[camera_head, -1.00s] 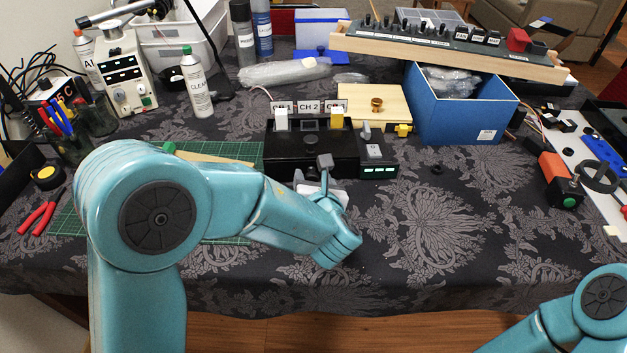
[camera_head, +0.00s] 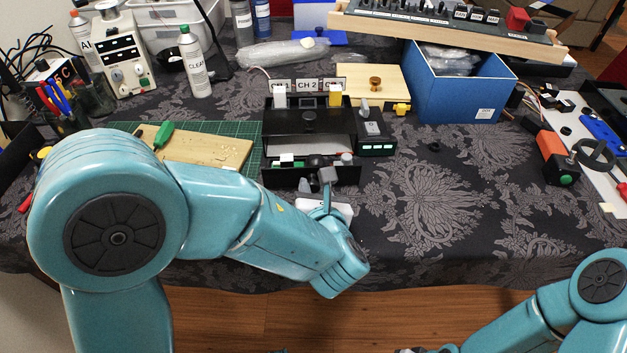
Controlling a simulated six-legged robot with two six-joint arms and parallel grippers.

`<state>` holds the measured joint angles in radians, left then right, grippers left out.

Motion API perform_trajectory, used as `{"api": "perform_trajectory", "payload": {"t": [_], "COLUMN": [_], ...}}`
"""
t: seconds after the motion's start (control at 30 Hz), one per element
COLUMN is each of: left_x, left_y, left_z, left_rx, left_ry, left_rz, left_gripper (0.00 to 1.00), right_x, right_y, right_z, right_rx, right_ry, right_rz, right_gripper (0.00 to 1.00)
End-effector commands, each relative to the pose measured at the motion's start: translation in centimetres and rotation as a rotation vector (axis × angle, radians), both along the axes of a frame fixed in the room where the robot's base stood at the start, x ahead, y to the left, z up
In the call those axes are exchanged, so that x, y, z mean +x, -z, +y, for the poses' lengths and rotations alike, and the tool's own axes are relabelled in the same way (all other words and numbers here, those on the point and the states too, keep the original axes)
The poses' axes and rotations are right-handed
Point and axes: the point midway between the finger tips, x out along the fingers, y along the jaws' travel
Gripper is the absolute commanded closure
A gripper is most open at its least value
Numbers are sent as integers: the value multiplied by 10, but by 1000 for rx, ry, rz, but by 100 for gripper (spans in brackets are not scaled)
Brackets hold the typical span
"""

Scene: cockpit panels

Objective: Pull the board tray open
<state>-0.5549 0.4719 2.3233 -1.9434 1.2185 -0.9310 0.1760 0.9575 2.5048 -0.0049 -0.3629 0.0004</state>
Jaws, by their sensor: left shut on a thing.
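The black box (camera_head: 309,120) stands mid-table with CH labels along its back. Its board tray (camera_head: 268,178) is pulled out at the front, and small green and white parts show inside it. My left gripper (camera_head: 327,178) is at the front of the tray, right of its middle. It is shut on the tray's front; its fingertips and the exact grip are partly hidden by the wrist. My right arm shows at the lower right, but its gripper is not clearly visible.
A small unit with lit green indicators (camera_head: 374,133) stands right of the box. A wooden board (camera_head: 205,153) with a green screwdriver (camera_head: 163,134) lies on the green mat at left. A blue box (camera_head: 458,85) stands behind right. The cloth at front right is clear.

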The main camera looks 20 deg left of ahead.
Motion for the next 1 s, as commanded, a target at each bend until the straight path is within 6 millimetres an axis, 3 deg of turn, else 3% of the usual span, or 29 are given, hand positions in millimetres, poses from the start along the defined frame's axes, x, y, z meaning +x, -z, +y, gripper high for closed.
{"api": "perform_trajectory", "payload": {"t": [0.4,0.43,0.5,1.0], "left_x": [2,2,2,-1], "left_y": [0,0,0,-5], "left_z": [0,0,1,-2], "left_rx": [2,2,2,1], "left_ry": [2,1,1,-1], "left_rz": [0,-1,-1,-1], "left_gripper": [100,63,44,44], "right_x": [0,0,0,0], "right_y": [1,1,0,-4], "right_z": [0,0,0,0], "right_rx": [0,0,0,0], "right_ry": [0,0,0,0], "right_rz": [0,0,0,0], "right_gripper": [57,57,57,57]}}
